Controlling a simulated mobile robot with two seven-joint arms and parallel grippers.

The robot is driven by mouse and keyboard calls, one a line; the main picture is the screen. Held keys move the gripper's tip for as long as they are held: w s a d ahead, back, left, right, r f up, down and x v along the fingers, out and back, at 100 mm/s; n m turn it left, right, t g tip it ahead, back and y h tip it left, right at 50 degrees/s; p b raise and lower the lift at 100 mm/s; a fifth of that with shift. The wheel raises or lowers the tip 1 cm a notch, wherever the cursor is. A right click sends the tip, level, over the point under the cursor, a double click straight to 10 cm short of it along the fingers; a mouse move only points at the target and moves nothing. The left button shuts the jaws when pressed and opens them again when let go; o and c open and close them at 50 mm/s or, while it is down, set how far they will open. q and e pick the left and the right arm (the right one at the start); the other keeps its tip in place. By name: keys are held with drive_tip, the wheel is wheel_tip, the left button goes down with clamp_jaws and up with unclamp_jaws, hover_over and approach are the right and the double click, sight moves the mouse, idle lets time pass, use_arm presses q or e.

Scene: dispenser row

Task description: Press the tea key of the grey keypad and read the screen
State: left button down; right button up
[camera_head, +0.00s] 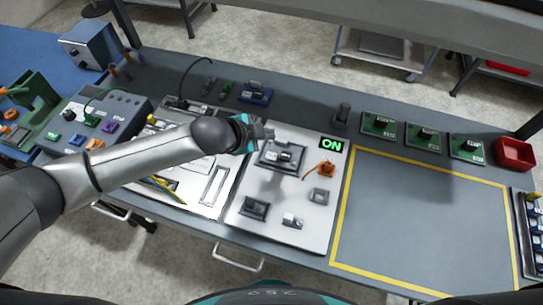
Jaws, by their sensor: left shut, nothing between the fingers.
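No keypad with a readable tea key can be made out. My left gripper (266,133) is shut and empty above the panel's upper left edge, just behind the grey block. Whether it touches anything cannot be told. My right gripper is not in view.
An orange part with a cable (325,169) and several small grey modules sit on the panel. A yellow-outlined free area (420,220) lies to the right. Green boards (383,127) and a red bin (514,153) stand behind it. A grey box with coloured keys (98,122) stands left.

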use_arm(q)
drive_tip(key=b, duration=0.6)
hover_over(268, 158)
wheel_tip(268, 158, down, 7)
drive_tip(key=shift+r, duration=0.2)
drive_tip(key=shift+f, duration=0.45)
drive_tip(key=shift+f, duration=0.15)
idle(1.1)
drive_tip(key=shift+f+b, duration=0.3)
drive_tip(key=shift+b, duration=0.05)
drive_tip(key=shift+f, duration=0.5)
idle(0.7)
drive_tip(key=shift+r, duration=0.15)
drive_tip(key=shift+r+p, duration=0.75)
drive_tip(key=shift+p, duration=0.05)
